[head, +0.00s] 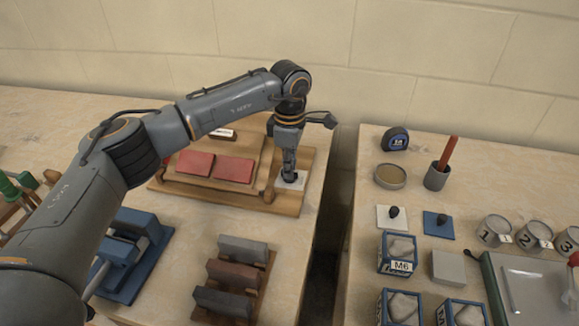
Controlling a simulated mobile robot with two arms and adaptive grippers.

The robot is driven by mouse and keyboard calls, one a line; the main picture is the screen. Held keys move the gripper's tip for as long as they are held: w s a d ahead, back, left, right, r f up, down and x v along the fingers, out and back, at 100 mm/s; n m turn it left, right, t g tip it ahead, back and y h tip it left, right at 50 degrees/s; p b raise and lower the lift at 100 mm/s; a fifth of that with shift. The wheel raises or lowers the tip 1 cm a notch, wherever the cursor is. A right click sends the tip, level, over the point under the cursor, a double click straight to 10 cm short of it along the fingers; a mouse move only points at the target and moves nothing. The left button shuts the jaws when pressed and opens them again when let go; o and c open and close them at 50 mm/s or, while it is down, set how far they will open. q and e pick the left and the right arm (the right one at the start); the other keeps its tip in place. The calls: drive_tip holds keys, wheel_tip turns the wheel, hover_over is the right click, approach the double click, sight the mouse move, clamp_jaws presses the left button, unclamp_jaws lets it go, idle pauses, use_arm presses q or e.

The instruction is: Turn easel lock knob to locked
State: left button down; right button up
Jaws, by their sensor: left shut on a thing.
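The wooden easel (225,196) stands on the left table near the wall, with two red panels (234,169) on its sloped face. My left gripper (290,176) points down at the easel's right end, over a pale plate (297,185). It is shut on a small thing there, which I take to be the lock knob. The fingers hide the knob, so its turn position cannot be seen. My right gripper is not in the head view.
A rack with several blocks (233,290) and a blue clamp-like device (137,247) stand in front of the easel. A dark gap (325,240) separates the tables. The right table holds a tape measure (395,139), a cup (436,178), numbered tins (495,231) and blue-framed boxes (398,255).

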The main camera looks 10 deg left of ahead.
use_arm(q)
drive_tip(key=c, duration=1.4)
unclamp_jaws()
drive_tip(key=shift+c, duration=0.2)
wheel_tip(320, 180, up, 12)
